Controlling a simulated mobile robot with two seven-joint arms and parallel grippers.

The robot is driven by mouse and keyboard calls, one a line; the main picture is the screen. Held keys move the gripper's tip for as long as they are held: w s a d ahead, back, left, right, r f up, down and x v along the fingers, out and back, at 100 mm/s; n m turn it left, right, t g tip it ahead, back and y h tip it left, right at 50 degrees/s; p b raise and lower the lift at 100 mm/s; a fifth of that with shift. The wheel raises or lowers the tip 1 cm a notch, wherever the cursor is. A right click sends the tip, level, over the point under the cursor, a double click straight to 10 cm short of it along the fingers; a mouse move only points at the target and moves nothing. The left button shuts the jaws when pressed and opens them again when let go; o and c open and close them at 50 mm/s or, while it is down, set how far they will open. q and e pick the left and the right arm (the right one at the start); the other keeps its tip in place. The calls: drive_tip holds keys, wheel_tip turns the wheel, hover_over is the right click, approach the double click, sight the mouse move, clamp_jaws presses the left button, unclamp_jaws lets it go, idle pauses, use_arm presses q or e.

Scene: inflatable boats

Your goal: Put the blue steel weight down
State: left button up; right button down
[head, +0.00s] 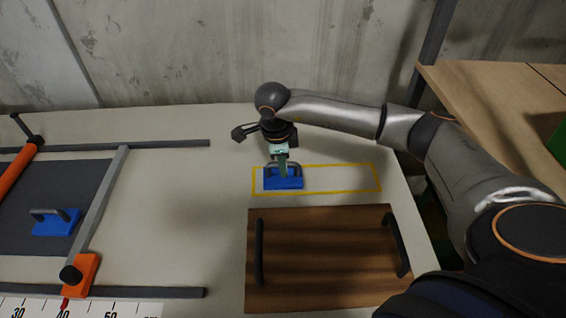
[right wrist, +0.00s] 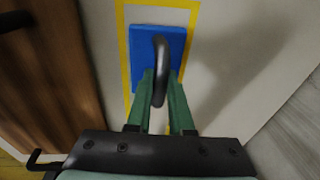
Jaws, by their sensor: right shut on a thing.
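A blue steel weight (head: 284,184) with a grey handle is at the left end of a yellow-outlined rectangle (head: 340,192) on the pale table. My right gripper (head: 283,172) comes down from above and is shut on the weight's handle. In the right wrist view, the green fingers (right wrist: 161,100) close around the dark handle, with the blue block (right wrist: 174,40) beneath it inside the yellow lines. I cannot tell whether the block's underside touches the table. A second blue weight (head: 55,222) sits on a dark grey mat at the left. My left gripper is not in view.
A wooden board (head: 325,255) with two black handles lies just in front of the yellow rectangle. At the left are grey rails, an orange-ended crossbar (head: 80,275) and a printed scale (head: 85,308). A wooden shelf (head: 500,105) stands at the right. The rectangle's right part is clear.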

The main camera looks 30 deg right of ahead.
sight(279, 181)
drive_tip(key=shift+w+r, duration=0.1)
drive_tip(key=c, duration=1.3)
unclamp_jaws()
drive_tip(key=shift+f, duration=0.2)
drive_tip(key=o, duration=0.5)
drive_tip(key=shift+r, duration=0.1)
drive_tip(key=r, duration=0.4)
drive_tip(key=a+r, duration=0.1)
drive_tip(key=r, duration=0.3)
drive_tip(key=s+a+r, duration=0.1)
drive_tip(key=r, duration=0.3)
